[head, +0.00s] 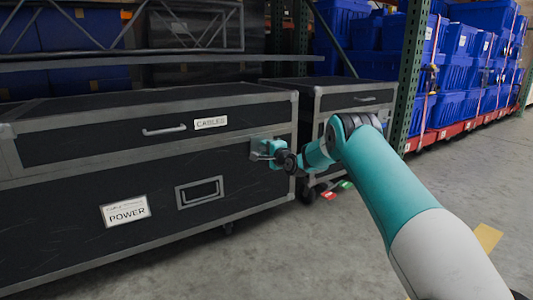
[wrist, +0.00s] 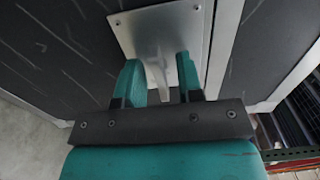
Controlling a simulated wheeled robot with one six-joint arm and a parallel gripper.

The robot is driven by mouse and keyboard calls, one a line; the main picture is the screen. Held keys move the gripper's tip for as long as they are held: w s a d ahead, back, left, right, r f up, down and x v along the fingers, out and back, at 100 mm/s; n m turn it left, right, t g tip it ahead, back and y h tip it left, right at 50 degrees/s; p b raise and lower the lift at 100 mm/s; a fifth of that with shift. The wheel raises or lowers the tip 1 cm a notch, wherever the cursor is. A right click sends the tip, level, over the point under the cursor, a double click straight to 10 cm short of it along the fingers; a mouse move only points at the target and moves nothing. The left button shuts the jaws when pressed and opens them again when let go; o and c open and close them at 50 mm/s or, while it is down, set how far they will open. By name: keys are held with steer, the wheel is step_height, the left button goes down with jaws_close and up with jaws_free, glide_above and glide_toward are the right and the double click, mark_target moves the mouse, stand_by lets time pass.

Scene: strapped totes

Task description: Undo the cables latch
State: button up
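The black case with grey metal edges fills the left of the head view. Its upper section bears the CABLES label (head: 210,122). The latch (head: 257,146) is at the right end of the case front, partly hidden by my gripper (head: 263,151). In the wrist view the latch's metal plate (wrist: 138,24) and its narrow lever (wrist: 157,72) show ahead of my gripper (wrist: 160,76). The teal fingers stand apart on either side of the lever, with gaps seeming to show beside it. My gripper looks open and not closed on it.
The POWER label (head: 126,210) and a recessed handle (head: 199,192) are on the lower section. A second case (head: 345,95) stands behind to the right. Blue totes (head: 455,75) line the racks.

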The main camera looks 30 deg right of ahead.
jaws_close()
steer(key=shift+r+n, duration=0.1)
steer(key=shift+n, duration=0.2)
steer(key=n+p, duration=0.2)
steer(key=n, duration=0.1)
steer(key=shift+n, duration=0.4)
steer(key=n+p, duration=0.1)
steer(key=n, duration=0.8)
steer(key=shift+n, duration=2.2)
